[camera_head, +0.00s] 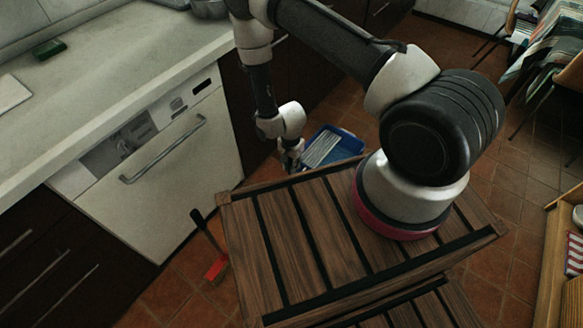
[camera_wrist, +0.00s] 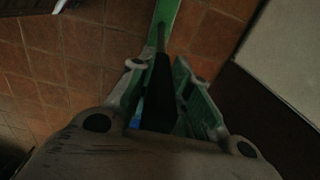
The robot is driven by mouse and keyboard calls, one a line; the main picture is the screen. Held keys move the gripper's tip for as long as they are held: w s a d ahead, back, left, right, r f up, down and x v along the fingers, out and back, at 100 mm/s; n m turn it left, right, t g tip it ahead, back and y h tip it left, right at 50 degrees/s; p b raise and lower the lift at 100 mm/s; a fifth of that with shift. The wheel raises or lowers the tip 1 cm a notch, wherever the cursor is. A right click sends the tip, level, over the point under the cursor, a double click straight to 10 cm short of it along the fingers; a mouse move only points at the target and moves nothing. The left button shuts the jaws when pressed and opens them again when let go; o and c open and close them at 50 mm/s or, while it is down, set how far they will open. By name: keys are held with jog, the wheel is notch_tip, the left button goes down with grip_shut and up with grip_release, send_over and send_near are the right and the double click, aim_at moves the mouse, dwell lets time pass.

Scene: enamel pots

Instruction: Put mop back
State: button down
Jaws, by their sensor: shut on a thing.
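My gripper (camera_head: 291,160) is low beside the dark cabinets, behind the far edge of the slatted wooden table. In the wrist view my gripper (camera_wrist: 160,88) is shut on a dark handle, which looks like the mop's (camera_wrist: 157,95). A thin brownish shaft runs on from it towards a green strip (camera_wrist: 166,18) at the top; whether they are joined is unclear. In the head view the held mop cannot be made out. A blue tub (camera_head: 347,137) with a pale ribbed insert (camera_head: 320,150) stands on the floor just right of my gripper.
A red brush head with a black handle (camera_head: 214,268) is left of the slatted table (camera_head: 272,235). A white dishwasher (camera_head: 165,165) and pale counter (camera_head: 110,65) are on the left. A wooden shelf (camera_head: 548,265) is at right. Tiled floor (camera_head: 490,160) is open beyond the table.

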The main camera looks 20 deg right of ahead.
jog(key=shift+f, duration=0.55)
jog(key=c, duration=1.3)
grip_release()
jog(key=shift+f, duration=0.1)
notch_tip(320, 180, up, 12)
jog(key=shift+w+a+r, duration=0.1)
jog(key=shift+r, duration=0.1)
